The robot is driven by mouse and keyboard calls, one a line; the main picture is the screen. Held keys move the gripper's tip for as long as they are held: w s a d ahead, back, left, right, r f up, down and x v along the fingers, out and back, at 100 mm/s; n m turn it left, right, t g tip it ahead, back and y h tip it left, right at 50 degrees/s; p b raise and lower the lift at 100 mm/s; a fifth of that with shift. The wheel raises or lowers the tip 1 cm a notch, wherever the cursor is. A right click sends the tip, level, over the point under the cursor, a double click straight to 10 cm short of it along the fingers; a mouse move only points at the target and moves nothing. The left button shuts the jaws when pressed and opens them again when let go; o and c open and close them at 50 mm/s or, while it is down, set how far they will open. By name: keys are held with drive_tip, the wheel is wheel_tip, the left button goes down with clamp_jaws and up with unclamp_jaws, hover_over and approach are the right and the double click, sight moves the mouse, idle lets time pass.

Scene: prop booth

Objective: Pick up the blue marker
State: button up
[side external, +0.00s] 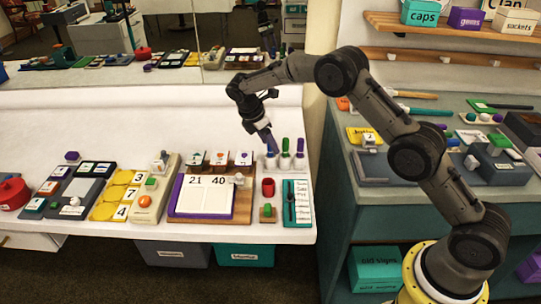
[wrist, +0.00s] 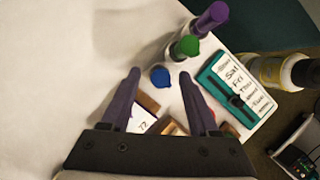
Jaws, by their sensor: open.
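The blue marker (wrist: 160,78) shows its round blue cap from above in the wrist view, between the fingertips of my gripper (wrist: 159,73). The fingers are open, one on each side of the cap, with gaps showing. How deep they reach beside it is hard to tell. In the side external view, the blue marker (side external: 271,161) stands upright at the left of a short row, with my gripper (side external: 269,146) pointing down over its top. The fingers partly hide its cap there.
A green-capped marker (wrist: 187,46) and a purple-capped marker (wrist: 213,16) stand close beside the blue one. The white table is clear behind and left of the markers.

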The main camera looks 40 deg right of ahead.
drive_tip(key=shift+x, duration=1)
clamp_jaws()
